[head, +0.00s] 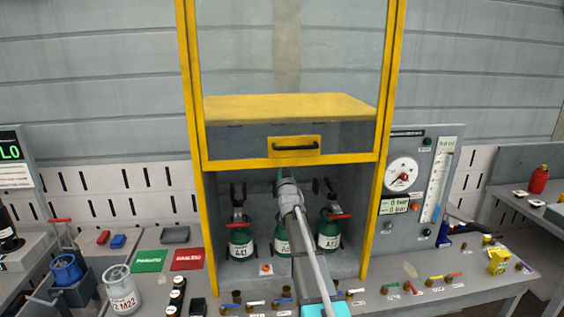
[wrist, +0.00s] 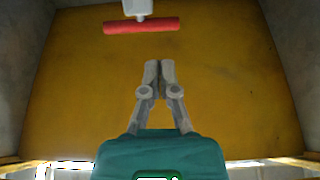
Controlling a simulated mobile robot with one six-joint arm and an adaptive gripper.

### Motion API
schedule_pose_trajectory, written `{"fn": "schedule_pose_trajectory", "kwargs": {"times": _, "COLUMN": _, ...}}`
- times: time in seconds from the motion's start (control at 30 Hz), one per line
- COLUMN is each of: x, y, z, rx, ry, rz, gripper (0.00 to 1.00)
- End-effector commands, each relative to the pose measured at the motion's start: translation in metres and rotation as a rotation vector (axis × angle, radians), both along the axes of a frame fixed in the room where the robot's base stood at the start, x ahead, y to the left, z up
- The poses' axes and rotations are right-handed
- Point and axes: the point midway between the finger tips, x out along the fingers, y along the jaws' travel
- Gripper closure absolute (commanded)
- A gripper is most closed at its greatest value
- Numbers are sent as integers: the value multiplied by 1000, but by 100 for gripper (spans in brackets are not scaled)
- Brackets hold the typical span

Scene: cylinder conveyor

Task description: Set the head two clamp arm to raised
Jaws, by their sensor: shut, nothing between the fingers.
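My gripper (head: 280,174) is shut and empty inside the yellow-framed cabinet, in front of the middle cylinder. In the wrist view its fingers (wrist: 159,66) are together, pointing at a yellow surface. A red bar on a pale mount (wrist: 141,26) lies ahead of the fingertips, apart from them; I take it to be a clamp arm handle, but cannot tell which head's. In the head view, red clamp bars show at the left cylinder (head: 241,244) and the right cylinder (head: 329,234). The middle cylinder (head: 280,236) is partly covered by my arm, which hides its clamp arm.
The cabinet's glazed door (head: 295,146) with a black handle stands raised above the opening. Yellow posts (head: 196,130) bound it on both sides. Several small valves with coloured levers (head: 448,277) line the bench front. A gauge panel (head: 413,190) stands right.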

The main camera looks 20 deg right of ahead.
Motion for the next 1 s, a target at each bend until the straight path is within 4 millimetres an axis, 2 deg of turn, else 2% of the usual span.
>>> {"fn": "schedule_pose_trajectory", "kwargs": {"times": 0.03, "x": -14, "y": 3, "z": -7, "rx": 0, "ry": 1, "rz": 0, "gripper": 100}}
{"fn": "schedule_pose_trajectory", "kwargs": {"times": 0.1, "x": -25, "y": 6, "z": -11, "rx": 0, "ry": 1, "rz": 0, "gripper": 100}}
{"fn": "schedule_pose_trajectory", "kwargs": {"times": 0.4, "x": -64, "y": 16, "z": -24, "rx": 0, "ry": 2, "rz": 0, "gripper": 100}}
{"fn": "schedule_pose_trajectory", "kwargs": {"times": 0.63, "x": -75, "y": 19, "z": -27, "rx": 0, "ry": 2, "rz": 1, "gripper": 100}}
{"fn": "schedule_pose_trajectory", "kwargs": {"times": 1.0, "x": -75, "y": 19, "z": -27, "rx": 0, "ry": 2, "rz": 1, "gripper": 100}}
